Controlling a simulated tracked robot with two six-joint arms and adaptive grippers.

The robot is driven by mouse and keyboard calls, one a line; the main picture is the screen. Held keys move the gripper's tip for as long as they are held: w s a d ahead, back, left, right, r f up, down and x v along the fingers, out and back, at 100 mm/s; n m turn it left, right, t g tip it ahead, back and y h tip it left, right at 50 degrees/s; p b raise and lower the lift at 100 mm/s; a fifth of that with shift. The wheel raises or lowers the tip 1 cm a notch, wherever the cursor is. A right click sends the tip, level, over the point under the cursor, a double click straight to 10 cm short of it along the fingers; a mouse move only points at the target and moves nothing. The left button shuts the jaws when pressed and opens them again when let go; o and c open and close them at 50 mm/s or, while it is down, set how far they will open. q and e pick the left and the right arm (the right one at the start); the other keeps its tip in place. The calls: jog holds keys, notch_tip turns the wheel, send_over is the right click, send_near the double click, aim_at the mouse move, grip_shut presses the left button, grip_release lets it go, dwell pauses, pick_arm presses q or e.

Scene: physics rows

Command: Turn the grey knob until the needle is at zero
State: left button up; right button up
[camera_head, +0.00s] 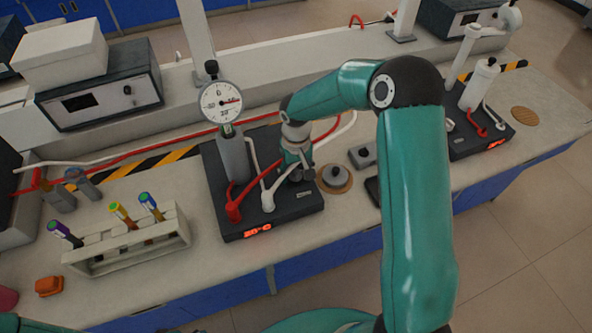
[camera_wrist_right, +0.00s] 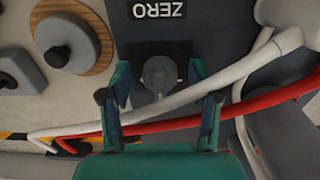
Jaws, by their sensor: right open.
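The grey knob (camera_wrist_right: 160,76) is round and sits on a dark square of the black base (camera_head: 225,205), beside a label reading ZERO (camera_wrist_right: 158,9). My right gripper (camera_wrist_right: 159,80) is open, with one finger on each side of the knob and gaps visible between. In the head view my right gripper (camera_head: 296,170) is over the base and hides the knob. The round white gauge (camera_head: 221,102) stands on a grey cylinder (camera_head: 233,157). My left gripper is out of view.
A red hose (camera_wrist_right: 170,122) and a white hose (camera_wrist_right: 190,94) run close to my right fingers. A grey weight on a wooden disc (camera_head: 336,178) stands right of the base. A rack with tubes (camera_head: 135,246) stands left of it. A second device (camera_head: 480,130) stands far right.

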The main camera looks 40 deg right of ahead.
jog(key=c, duration=1.1)
jog(key=shift+c, duration=0.2)
jog(key=shift+n, duration=0.4)
jog(key=shift+n+b, duration=0.6)
jog(key=shift+n, duration=0.3)
jog(key=n, duration=0.2)
jog(key=shift+d+n+b, duration=0.15)
jog(key=shift+n+b, duration=0.15)
jog(key=shift+b, duration=0.05)
jog(key=n, duration=0.5)
jog(key=shift+w+d+n+b, duration=0.15)
jog(key=shift+n+b, duration=0.15)
jog(key=shift+b, duration=0.05)
